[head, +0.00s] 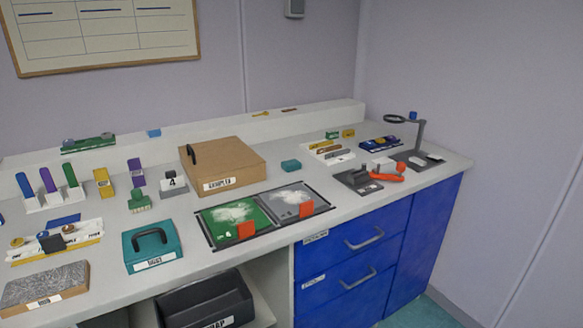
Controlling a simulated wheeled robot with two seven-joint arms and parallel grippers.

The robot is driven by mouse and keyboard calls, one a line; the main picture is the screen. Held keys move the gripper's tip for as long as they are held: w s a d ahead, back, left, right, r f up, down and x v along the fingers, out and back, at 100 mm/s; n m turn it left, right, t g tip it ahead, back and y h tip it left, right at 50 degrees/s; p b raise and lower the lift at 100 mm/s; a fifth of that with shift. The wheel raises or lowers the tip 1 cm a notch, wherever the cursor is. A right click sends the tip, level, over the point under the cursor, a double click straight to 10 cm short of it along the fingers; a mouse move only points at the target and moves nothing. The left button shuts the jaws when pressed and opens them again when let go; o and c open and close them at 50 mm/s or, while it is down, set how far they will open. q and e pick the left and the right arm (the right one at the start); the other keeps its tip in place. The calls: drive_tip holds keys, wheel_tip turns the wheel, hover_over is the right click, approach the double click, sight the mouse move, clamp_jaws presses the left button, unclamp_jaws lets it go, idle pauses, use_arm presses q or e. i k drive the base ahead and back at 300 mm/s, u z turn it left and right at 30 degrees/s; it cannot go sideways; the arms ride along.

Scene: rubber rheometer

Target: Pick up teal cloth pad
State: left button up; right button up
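A small teal block-like pad (291,165) lies on the white countertop, right of the brown box and behind the grey mat. It looks like the teal cloth pad, though its material is too small to tell. Nothing touches it and its top and front are uncovered. Neither of my grippers shows in the head view.
The brown box (222,164) stands left of the pad. Green (215,233) and grey (318,201) mats with white powder lie in front. A teal handled case (152,250) sits front left. A magnifier (402,119) and red-handled tool (386,177) are at right.

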sight(289, 166)
drive_tip(key=u, duration=3.6)
drive_tip(key=k, duration=1.45)
drive_tip(key=z, duration=2)
